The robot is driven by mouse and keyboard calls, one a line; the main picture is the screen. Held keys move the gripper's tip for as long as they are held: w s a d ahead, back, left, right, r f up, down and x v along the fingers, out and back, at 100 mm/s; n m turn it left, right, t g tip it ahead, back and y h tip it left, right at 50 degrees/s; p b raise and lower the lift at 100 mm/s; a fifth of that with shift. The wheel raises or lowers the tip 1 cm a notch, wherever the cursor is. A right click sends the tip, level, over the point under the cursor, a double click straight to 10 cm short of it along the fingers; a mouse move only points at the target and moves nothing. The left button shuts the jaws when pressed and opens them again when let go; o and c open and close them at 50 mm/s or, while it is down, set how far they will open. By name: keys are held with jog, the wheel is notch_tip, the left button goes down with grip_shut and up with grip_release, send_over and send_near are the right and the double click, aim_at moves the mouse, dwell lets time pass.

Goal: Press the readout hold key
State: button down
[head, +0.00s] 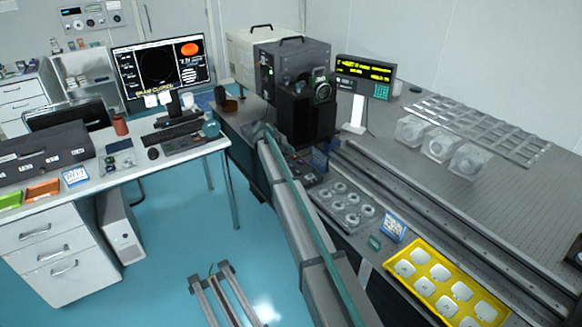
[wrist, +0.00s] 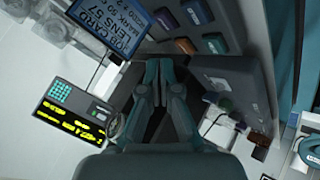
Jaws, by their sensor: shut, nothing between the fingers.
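The readout (head: 366,76) is a dark display with yellow text and a teal keypad on a white stand, beside the black instrument. In the wrist view the readout (wrist: 75,115) lies at the left, with its teal keypad (wrist: 60,92) at one end. The key labels are too small to read, so I cannot tell which is the hold key. Several coloured keys or blocks (wrist: 193,17) also show at the top of the wrist view. My gripper (wrist: 160,65) is shut and empty, pointing toward a dark area beside them. In the head view my gripper (head: 262,130) is left of the black instrument.
The black instrument (head: 305,112), a tray of round parts (head: 345,205) and a yellow tray (head: 393,262) are on the optical table. Clear lens holders (head: 440,145) stand right of the readout.

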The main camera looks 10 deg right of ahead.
aim_at(290, 166)
jog(key=shift+f+b, duration=0.9)
jog(key=shift+f, duration=1.4)
jog(key=shift+f, duration=0.1)
jog(key=shift+f+b, duration=0.35)
jog(key=shift+b, duration=0.2)
jog(key=shift+f+b, duration=0.35)
jog(key=shift+f, duration=0.05)
jog(key=shift+r, duration=0.1)
dwell(0.4)
jog(key=shift+r, duration=0.75)
jog(key=shift+r, duration=0.1)
jog(key=shift+r+p, duration=0.4)
jog(key=shift+r, duration=2)
